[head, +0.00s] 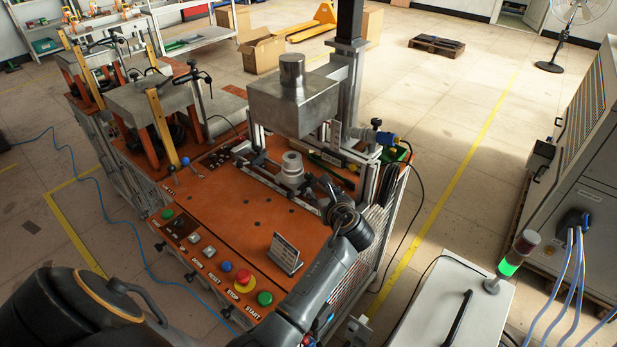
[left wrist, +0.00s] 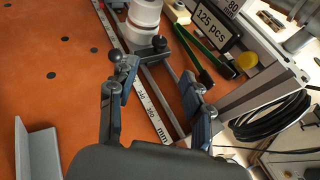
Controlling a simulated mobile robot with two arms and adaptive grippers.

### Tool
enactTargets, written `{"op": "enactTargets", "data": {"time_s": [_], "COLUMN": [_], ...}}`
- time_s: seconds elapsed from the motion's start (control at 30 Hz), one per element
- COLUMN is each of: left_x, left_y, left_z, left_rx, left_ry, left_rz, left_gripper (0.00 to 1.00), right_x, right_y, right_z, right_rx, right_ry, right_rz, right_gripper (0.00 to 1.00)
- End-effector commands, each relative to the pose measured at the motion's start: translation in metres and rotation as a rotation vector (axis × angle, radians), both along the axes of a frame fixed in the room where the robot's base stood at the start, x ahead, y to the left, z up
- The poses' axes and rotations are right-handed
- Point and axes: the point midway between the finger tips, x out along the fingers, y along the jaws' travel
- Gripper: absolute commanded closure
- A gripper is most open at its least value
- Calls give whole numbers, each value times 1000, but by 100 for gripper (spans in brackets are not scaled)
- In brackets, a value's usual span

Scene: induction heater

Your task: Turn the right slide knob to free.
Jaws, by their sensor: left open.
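The right slide knob (left wrist: 152,48) is a dark block with a rounded end on the slide rail, beside the white stacked cylinder (left wrist: 145,14) in the left wrist view. My left gripper (left wrist: 156,76) is open and empty there. Its two fingers point toward the knob from either side, and the knob lies just beyond the fingertips, apparently untouched. In the head view my left gripper (head: 324,190) is over the right end of the rail, right of the white cylinder (head: 292,168), and hides part of the knob area. The knob's setting is not readable. My right gripper is not in view.
A scale strip (left wrist: 153,113) runs along the rail below the fingers. A metal block (head: 292,100) hangs above the cylinder. A small sign stand (head: 286,253) and push-buttons occupy the orange table's front.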

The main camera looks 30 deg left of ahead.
Motion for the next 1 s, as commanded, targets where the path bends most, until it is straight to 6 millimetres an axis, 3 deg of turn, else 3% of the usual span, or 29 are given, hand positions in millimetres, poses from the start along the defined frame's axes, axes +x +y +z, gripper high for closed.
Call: {"op": "enactTargets", "data": {"time_s": [0.37,0.6,1.0], "left_x": [41,65,78], "left_y": [50,78,93], "left_z": [-26,-43,-52], "left_rx": [-1,-3,-4], "left_ry": [1,0,-1], "left_rz": [3,3,2], "left_gripper": [50,50,50], "right_x": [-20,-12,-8], "right_y": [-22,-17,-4], "right_z": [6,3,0], "right_rx": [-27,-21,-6], "right_ry": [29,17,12], "right_rz": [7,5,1], "right_gripper": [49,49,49]}}
